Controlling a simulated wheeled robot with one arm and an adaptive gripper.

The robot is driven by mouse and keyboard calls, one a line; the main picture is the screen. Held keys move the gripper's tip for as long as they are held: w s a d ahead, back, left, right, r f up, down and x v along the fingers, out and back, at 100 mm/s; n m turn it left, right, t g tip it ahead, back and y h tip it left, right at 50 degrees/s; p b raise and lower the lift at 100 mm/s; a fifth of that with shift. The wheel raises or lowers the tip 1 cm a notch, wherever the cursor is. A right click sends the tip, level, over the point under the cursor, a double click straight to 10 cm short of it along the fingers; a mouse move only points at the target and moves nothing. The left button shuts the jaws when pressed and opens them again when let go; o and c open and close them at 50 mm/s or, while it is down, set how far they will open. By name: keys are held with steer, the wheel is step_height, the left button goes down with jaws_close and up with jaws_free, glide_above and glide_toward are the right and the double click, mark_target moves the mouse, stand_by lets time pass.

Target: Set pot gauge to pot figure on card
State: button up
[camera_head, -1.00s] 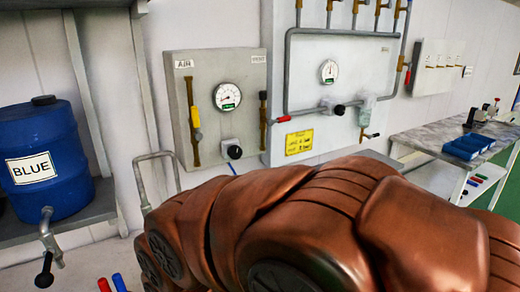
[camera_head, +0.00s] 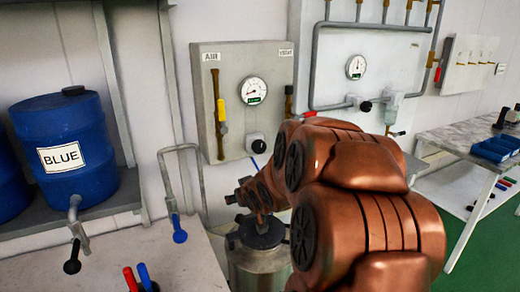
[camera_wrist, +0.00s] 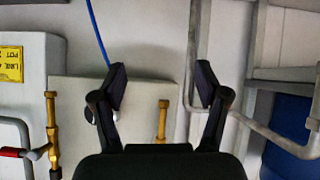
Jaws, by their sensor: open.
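A round white gauge (camera_head: 253,91) sits on the left grey panel (camera_head: 235,57), labelled AIR, with a black knob (camera_head: 256,143) below it. A second gauge (camera_head: 356,67) is on the right panel, with a black knob (camera_head: 366,106). I cannot tell which is the pot gauge; the figures are too small to read. The yellow card (camera_wrist: 11,64) is partly cut off in the wrist view, showing part of LINE and POT; my arm hides it in the head view. My gripper (camera_wrist: 162,82) is open and empty, apart from the panel. A dark knob (camera_wrist: 92,114) shows behind its left finger.
A metal pot (camera_head: 256,262) stands below the left panel, partly behind my arm. A blue drum (camera_head: 62,128) and a bent metal pipe stand left. A blue hose (camera_wrist: 98,35) runs near my left finger. A bench (camera_head: 465,133) with blue trays (camera_head: 492,149) is right.

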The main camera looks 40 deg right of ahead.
mark_target(261, 149)
steer(key=w+d+r+t+h, duration=0.1)
steer(key=d+r+t, duration=0.3)
steer(key=d, duration=0.3)
steer(key=d+r+t+h, duration=0.1)
steer(key=d+r+t, duration=0.25)
steer(key=d, duration=0.25)
steer(key=shift+m+g, duration=0.25)
steer(key=shift+m, duration=0.25)
steer(key=shift+p+x, duration=1.25)
steer(key=shift+x, duration=2.2)
steer(key=c, duration=1.2)
